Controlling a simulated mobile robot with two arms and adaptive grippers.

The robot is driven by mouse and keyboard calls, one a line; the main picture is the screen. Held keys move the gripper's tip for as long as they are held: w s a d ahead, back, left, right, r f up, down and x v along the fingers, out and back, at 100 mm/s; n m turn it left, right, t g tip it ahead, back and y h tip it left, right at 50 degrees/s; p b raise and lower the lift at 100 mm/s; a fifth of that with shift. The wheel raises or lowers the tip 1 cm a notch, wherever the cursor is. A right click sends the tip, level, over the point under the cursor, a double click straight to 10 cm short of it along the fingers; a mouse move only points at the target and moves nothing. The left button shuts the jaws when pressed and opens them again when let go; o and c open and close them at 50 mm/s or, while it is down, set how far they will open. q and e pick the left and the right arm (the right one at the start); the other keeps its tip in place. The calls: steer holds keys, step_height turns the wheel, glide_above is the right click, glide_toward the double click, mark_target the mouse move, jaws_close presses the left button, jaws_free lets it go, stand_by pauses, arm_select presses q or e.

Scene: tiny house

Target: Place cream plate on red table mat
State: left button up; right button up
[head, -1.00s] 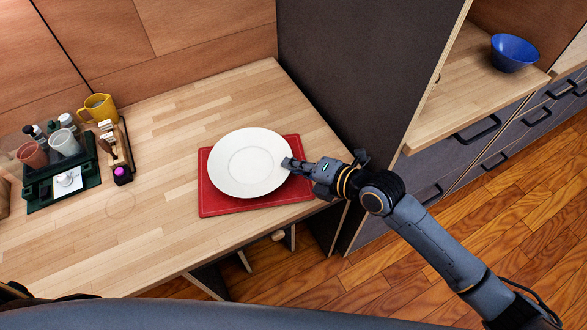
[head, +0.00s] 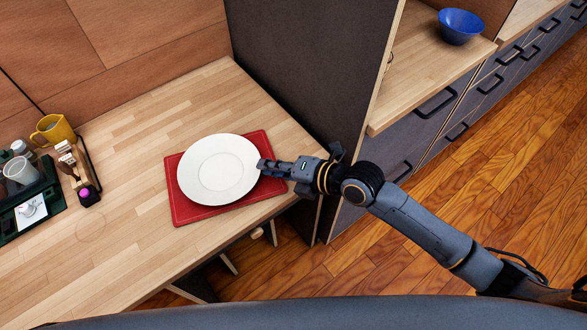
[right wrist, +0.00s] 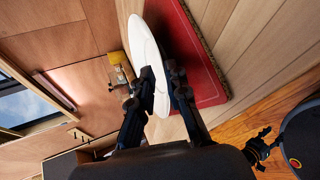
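The cream plate (head: 217,170) is over the red table mat (head: 188,212) on the wooden counter in the head view, covering most of its middle. My right gripper (head: 265,167) is at the plate's right rim. In the right wrist view the plate (right wrist: 147,50) shows nearly edge-on, its rim between the two fingers (right wrist: 162,95), which look closed on it. One finger is on the side of the mat (right wrist: 195,60). I cannot tell whether the plate's far side touches the mat.
A yellow mug (head: 54,130), a small wooden rack (head: 75,165) and a dark green caddy (head: 45,205) stand at the counter's left. A dark partition (head: 300,80) rises behind the mat. A blue bowl (head: 460,26) sits on the shelf at right. The counter between is clear.

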steer(key=v, duration=0.9)
steer(key=shift+s+b, duration=0.2)
steer(key=shift+b, duration=0.2)
steer(key=shift+r, duration=0.1)
